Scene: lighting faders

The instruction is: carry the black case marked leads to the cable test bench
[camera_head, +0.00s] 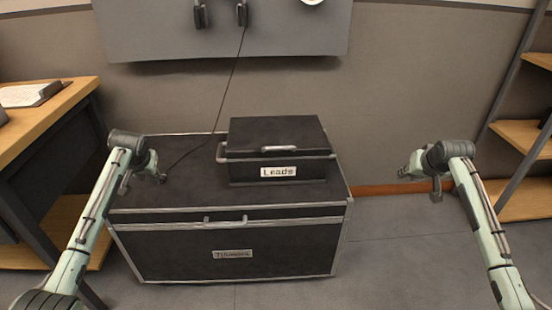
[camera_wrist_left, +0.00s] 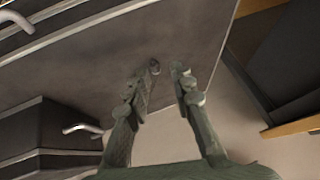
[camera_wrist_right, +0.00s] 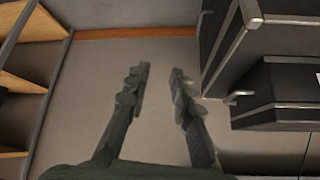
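The black case marked Leads (camera_head: 278,139) sits shut and level on a larger black trunk (camera_head: 180,255). It has a front handle and a handle on each side; one side handle shows in the left wrist view (camera_wrist_left: 82,128), the other in the right wrist view (camera_wrist_right: 240,96). My left gripper (camera_head: 158,174) is left of the case, apart from it, fingers slightly apart and empty. My right gripper (camera_head: 408,172) is well right of the case, open and empty. No view shows a label naming a cable test bench.
A wooden-topped desk (camera_head: 60,112) stands at the left, holding a white-topped item (camera_head: 28,94). A grey wall board (camera_head: 150,30) carries hanging dark items, with a thin cable running down to the trunk. A shelf unit (camera_head: 520,135) stands at the right. Floor between trunk and shelf is clear.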

